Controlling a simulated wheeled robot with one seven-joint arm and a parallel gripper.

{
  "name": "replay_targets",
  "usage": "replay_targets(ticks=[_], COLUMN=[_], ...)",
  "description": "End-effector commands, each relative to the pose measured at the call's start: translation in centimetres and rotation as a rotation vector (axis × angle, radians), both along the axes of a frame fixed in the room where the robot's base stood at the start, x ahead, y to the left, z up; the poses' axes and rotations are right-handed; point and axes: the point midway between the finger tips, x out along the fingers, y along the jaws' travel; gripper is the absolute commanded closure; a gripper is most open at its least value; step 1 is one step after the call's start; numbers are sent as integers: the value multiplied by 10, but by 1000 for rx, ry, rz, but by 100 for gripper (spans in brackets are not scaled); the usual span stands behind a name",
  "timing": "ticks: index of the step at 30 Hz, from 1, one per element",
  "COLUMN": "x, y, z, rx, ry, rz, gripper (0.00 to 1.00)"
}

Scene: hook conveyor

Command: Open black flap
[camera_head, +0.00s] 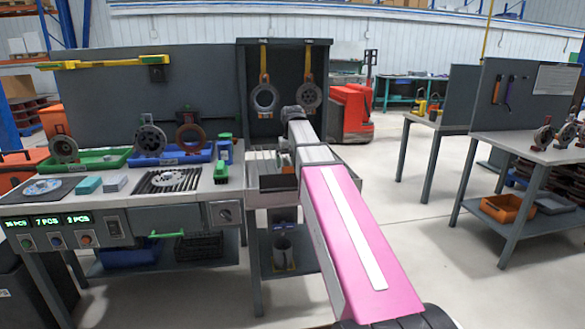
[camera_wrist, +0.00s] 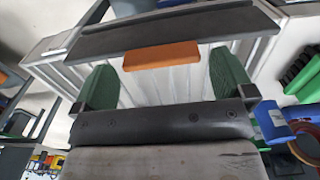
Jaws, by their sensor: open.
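The black flap shows as a long dark panel (camera_wrist: 180,30) across the top of the wrist view. An orange block (camera_wrist: 160,57), which looks like its handle, sits along the panel's near edge. My gripper (camera_wrist: 163,72) is open, its two green fingers spread wide. The orange block lies between and just beyond the fingers in the picture; contact cannot be told. In the head view, my gripper (camera_head: 290,145) is over the roller section beside the workbench, mostly hidden by my arm. A dark panel (camera_head: 271,183) shows at that section's front; whether it is the flap is unclear.
The workbench (camera_head: 120,196) with a blue bin (camera_head: 165,158) and a green tray (camera_head: 98,160) stands to the left. Two round parts hang on yellow hooks (camera_head: 263,62) in the dark frame behind my gripper. Open floor (camera_head: 420,240) lies to the right, before another table.

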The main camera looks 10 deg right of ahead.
Motion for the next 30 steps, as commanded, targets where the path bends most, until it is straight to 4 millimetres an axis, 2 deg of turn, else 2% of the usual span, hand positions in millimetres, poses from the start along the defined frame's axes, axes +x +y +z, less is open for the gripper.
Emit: replay_targets(ticks=[6, 17, 22, 23, 30], x=[0, 0, 0, 0, -2], y=[0, 0, 0, 0, -5], z=[-18, -21, -21, -21, -21], rx=[0, 0, 0, 0, 0], ry=[1, 0, 0, 0, -23], rz=[0, 0, 0, 0, 0], gripper=[0, 0, 55, 58, 58])
